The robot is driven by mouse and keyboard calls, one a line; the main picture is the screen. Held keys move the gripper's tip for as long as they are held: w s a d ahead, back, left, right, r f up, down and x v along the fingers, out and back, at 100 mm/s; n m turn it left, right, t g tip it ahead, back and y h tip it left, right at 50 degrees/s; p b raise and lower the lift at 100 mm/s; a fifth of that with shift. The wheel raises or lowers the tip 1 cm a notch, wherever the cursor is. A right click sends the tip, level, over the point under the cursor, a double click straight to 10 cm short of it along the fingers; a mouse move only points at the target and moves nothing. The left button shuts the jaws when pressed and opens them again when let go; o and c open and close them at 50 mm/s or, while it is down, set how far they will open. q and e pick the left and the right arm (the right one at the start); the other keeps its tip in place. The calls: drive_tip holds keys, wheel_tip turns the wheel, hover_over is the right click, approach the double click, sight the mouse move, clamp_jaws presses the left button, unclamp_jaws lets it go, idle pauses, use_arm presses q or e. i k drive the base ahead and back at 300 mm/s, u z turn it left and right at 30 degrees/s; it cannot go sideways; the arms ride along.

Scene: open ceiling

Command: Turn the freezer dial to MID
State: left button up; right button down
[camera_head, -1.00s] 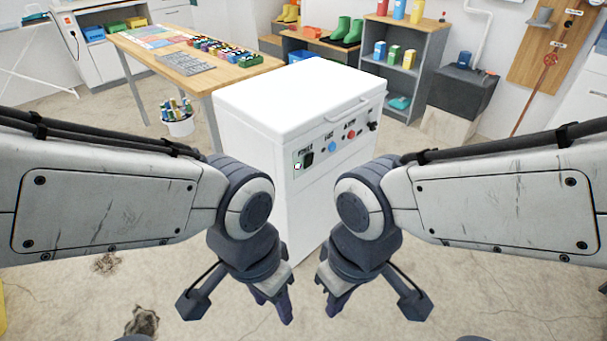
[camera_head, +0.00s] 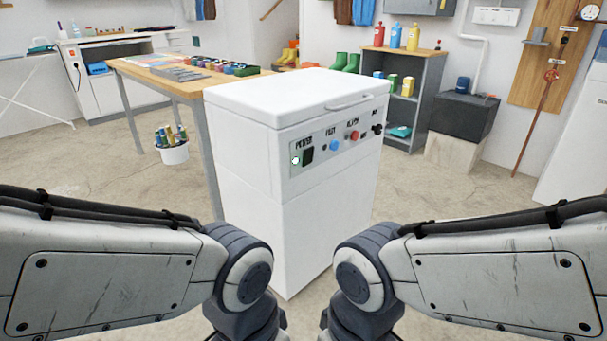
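The white chest freezer (camera_head: 245,180) stands in the middle of the camera_head view with its lid shut. Its control panel (camera_head: 318,151) faces front right. On the panel are a black power switch with a lit lamp, a blue button, a red button and a dark knob (camera_head: 377,129) at the far right, which looks like the dial. The dial's setting is too small to read. Both my arms reach in at the bottom, in front of the freezer and apart from the panel. Both grippers are below the picture's lower edge.
A wooden table (camera_head: 190,88) with trays of small parts stands behind left, a white bucket (camera_head: 173,150) beneath it. A grey shelf (camera_head: 432,75) and a black box (camera_head: 464,118) stand behind right. The floor right of the freezer is clear.

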sight(377, 130)
drive_tip(key=z, duration=1.05)
drive_tip(key=i, duration=0.9)
drive_tip(key=u, duration=1.3)
